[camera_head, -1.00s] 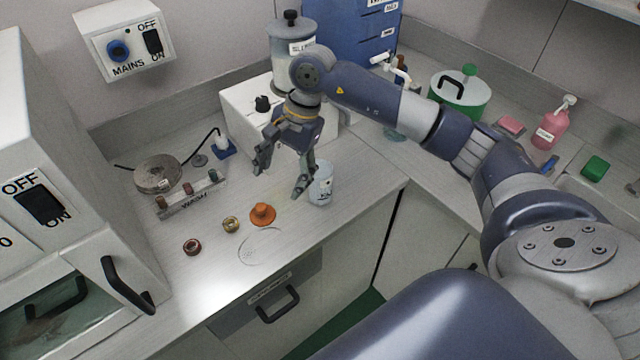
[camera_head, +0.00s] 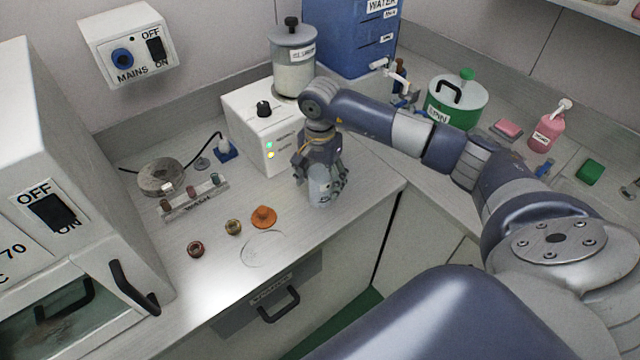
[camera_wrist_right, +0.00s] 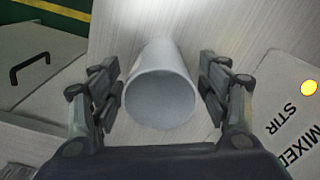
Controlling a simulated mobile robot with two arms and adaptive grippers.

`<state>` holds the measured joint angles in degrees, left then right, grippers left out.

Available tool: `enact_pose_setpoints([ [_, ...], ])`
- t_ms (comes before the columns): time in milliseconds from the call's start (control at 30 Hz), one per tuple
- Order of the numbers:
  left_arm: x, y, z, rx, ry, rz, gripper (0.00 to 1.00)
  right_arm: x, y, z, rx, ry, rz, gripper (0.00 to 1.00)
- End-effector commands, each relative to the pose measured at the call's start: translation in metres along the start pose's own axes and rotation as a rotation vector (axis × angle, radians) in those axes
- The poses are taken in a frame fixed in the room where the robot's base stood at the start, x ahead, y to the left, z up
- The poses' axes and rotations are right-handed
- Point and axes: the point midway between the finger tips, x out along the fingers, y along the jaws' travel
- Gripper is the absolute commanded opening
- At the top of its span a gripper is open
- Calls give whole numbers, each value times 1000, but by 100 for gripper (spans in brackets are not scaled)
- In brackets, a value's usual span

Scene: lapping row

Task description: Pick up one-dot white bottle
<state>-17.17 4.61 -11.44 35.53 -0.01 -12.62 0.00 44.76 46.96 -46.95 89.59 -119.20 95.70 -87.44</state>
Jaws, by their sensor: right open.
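The white bottle (camera_head: 319,191) stands upright on the counter near its front right corner, with a dark mark on its side. My right gripper (camera_head: 322,182) is directly over it, fingers pointing down on either side of it. In the right wrist view the bottle (camera_wrist_right: 160,92) shows its round pale top between the two spread fingers of the right gripper (camera_wrist_right: 162,92). A gap shows on each side, so the fingers look apart from it. Its dots cannot be counted. My left gripper is not in view.
A white stirrer box (camera_head: 262,135) with a lidded jar (camera_head: 293,65) stands close behind the gripper. An orange knobbed piece (camera_head: 263,216), small rings (camera_head: 233,227) and a wash rack (camera_head: 194,200) lie to the left. The counter's front edge is near.

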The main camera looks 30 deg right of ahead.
Motion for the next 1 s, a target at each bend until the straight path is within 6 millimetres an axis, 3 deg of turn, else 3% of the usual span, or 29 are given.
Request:
enact_pose_setpoints([
  [167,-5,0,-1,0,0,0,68,17,0,0,0,-1,-1,70],
  [400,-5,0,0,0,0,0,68,19,0,0,0,0,-2,70],
  [600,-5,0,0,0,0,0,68,18,0,0,1,0,-2,24],
  [1000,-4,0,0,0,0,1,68,17,0,-1,1,1,-2,22],
])
